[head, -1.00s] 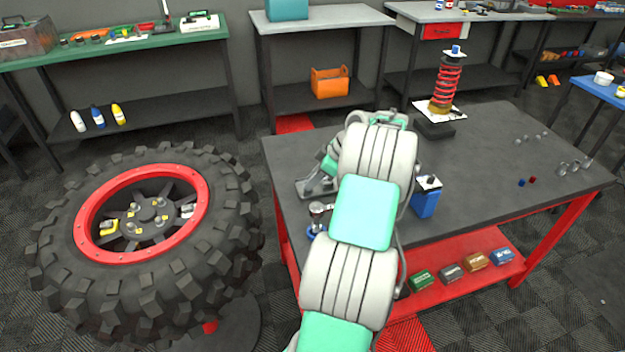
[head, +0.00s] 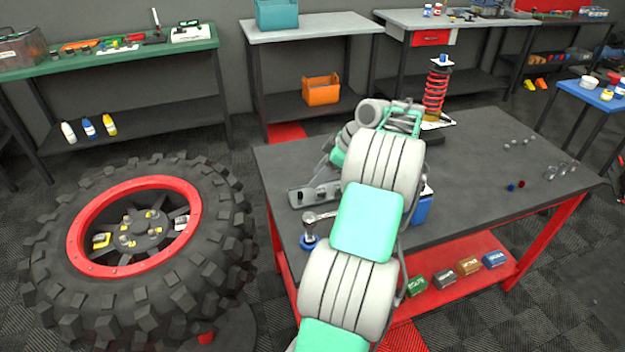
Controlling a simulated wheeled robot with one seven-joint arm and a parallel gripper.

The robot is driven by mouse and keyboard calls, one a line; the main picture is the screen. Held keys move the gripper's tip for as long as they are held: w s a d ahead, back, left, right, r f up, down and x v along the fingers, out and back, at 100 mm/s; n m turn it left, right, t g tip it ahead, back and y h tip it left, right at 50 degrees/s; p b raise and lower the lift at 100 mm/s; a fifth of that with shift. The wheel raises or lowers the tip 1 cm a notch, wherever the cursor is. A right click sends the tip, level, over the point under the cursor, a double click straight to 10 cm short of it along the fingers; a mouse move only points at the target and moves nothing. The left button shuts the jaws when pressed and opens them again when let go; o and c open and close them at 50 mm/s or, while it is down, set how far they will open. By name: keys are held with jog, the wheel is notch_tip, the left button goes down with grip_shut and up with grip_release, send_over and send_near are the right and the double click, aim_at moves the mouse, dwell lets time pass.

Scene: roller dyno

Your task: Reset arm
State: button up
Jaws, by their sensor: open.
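My arm rises from the bottom of the head view, over the dark workbench (head: 480,150), and bends down to the left at its far end. My gripper (head: 311,196) is a grey part at the left of the bend, over the left side of the bench. It is open, and I see nothing between its jaws. My own arm links hide part of the wrist. A metal piece with a blue ring (head: 308,242) stands on the bench just below the gripper in the picture. I cannot tell the gap between them.
A red coil-spring shock (head: 435,92) stands at the bench's back. A blue container (head: 422,210) is partly hidden behind my arm. A large tire with a red rim (head: 85,205) lies left of the bench. Small metal parts lie at the right; the bench's middle right is clear.

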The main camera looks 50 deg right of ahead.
dwell(0.3)
jog(key=w+a+r+m+g+p, duration=0.1)
jog(key=w+a+r, duration=0.25)
jog(key=a, duration=0.25)
jog(key=w+a+r, duration=0.2)
jog(key=w+a, duration=0.2)
jog(key=a, duration=0.2)
jog(key=a+r+m+g+h+p, duration=0.1)
jog(key=a+r, duration=0.1)
jog(key=a, duration=0.6)
jog(key=a+r+m+p, duration=0.1)
jog(key=a+r, duration=0.1)
jog(key=a, duration=0.7)
jog(key=s+a+f+m+h+p, duration=0.1)
jog(key=s+a+f+m+h, duration=0.1)
jog(key=s+a, duration=1.1)
jog(key=shift+s+a+m+g+p, duration=0.3)
jog(key=shift+s+a+m+p, duration=0.1)
jog(key=shift+s, duration=0.5)
jog(key=shift+c, duration=0.5)
jog(key=shift+d, duration=0.1)
